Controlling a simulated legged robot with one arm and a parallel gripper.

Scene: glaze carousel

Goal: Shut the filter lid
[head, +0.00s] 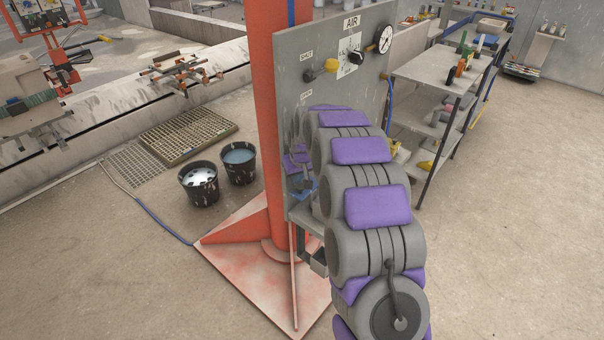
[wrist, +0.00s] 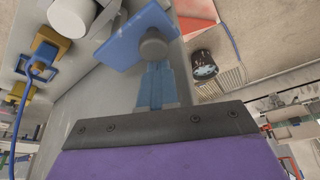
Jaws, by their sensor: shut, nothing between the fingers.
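A flat blue plate (wrist: 122,40), which looks like the filter lid, shows at the top of the wrist view. It stands out from the grey panel, seen at a slant. A round grey knob (wrist: 153,48) is in front of it. My gripper (wrist: 155,70) is shut and empty, its bluish fingers pointing at the knob. I cannot tell whether they touch it. In the head view a small blue part (head: 300,190) shows at the panel's lower edge, beside my arm. My arm hides most of that area, and the filter body cannot be made out.
Two black buckets stand left, one here (head: 198,183). A shelf rack (head: 440,75) stands behind right. The floor at right is clear.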

